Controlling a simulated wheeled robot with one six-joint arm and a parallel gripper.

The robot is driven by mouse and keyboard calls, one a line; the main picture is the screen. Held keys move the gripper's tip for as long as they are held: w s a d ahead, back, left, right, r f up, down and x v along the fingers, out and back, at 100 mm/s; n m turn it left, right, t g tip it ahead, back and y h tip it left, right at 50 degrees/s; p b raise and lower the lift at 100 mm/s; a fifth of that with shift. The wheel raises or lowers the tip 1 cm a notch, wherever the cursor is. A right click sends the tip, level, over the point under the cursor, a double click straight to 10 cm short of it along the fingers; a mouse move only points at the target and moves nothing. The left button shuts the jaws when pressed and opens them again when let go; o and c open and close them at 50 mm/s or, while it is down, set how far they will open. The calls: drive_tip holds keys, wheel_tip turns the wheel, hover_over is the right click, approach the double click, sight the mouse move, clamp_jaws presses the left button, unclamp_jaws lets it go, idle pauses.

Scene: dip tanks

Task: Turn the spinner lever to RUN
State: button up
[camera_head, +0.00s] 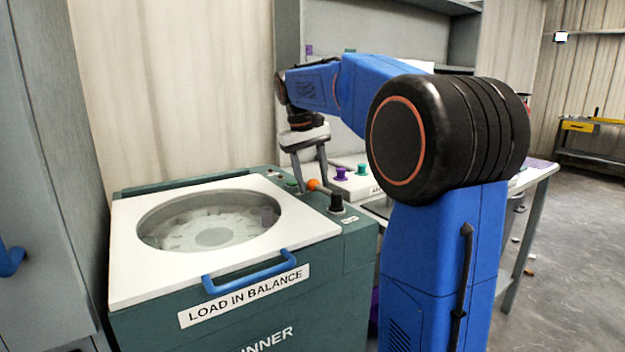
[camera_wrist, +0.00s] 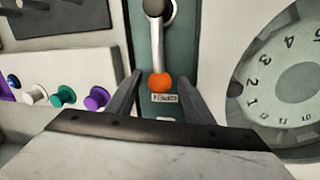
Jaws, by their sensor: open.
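The spinner (camera_head: 290,330) is a green machine with a white lid (camera_head: 128,250). Its lever (camera_wrist: 158,45) is a pale metal rod running from a dark hub to an orange ball knob (camera_wrist: 160,83). The knob (camera_head: 313,184) also shows in the head view, on the spinner's right-hand panel. A small label (camera_wrist: 164,98) beside the knob seems to read OPEN. My gripper (camera_wrist: 159,80) is open, with its fingers on either side of the knob and gaps showing. In the head view my gripper (camera_head: 309,180) points down at the knob. I cannot make out a RUN mark.
The lid has an oval window and a blue handle (camera_head: 250,272). A black knob (camera_head: 337,203) stands on the panel near the lever. Purple (camera_head: 341,174) and green (camera_head: 362,169) knobs sit on a pale box to the right. A grey cabinet stands at left; open floor is at far right.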

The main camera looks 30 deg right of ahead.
clamp_jaws()
drive_tip(key=shift+a, duration=0.1)
